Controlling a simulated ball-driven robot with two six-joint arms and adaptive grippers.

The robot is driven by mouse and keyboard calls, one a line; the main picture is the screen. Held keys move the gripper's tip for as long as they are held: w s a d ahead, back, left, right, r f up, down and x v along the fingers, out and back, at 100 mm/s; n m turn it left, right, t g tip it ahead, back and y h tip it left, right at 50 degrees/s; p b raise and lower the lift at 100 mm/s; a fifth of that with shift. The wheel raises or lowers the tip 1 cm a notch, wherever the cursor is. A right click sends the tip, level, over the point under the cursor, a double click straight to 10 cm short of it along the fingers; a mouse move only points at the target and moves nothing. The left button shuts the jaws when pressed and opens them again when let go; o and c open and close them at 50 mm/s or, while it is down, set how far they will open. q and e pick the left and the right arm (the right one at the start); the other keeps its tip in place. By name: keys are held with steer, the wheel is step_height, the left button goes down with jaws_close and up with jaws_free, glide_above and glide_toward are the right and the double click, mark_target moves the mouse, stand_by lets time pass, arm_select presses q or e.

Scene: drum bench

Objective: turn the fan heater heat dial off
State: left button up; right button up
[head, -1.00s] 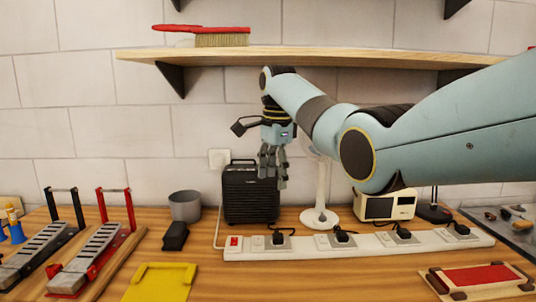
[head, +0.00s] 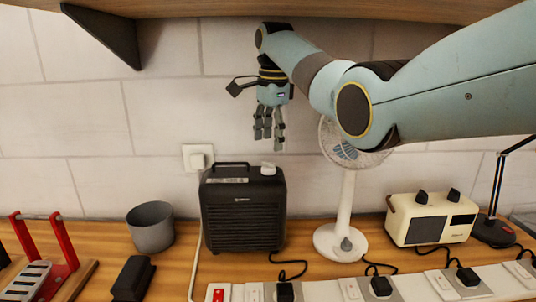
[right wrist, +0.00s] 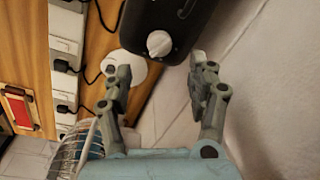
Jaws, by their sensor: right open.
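The black fan heater (head: 243,213) stands on the wooden bench near the wall. Its white heat dial (head: 268,168) sits on top at the right; I cannot read its setting. My right gripper (head: 268,144) is open and empty, pointing down just above the dial, with a gap between them. In the right wrist view, the dial (right wrist: 160,44) shows on the dark heater top (right wrist: 185,18), beyond and between the open fingers (right wrist: 162,72). My left gripper is not in view.
A white desk fan (head: 346,212) stands right of the heater, close to my right arm. A cream radio-like box (head: 431,219), a grey cup (head: 151,228) and a power strip (head: 334,290) are nearby. The shelf (head: 300,8) overhangs the arm.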

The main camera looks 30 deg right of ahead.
mark_target(269, 163)
steer(key=shift+w+f, duration=0.15)
steer(key=shift+f, duration=0.35)
step_height(269, 163, down, 5)
steer(key=shift+w+f+p, duration=0.1)
steer(key=shift+p, duration=0.45)
steer(key=shift+f, duration=0.5)
steer(key=shift+c, duration=0.2)
steer(key=c, duration=1.1)
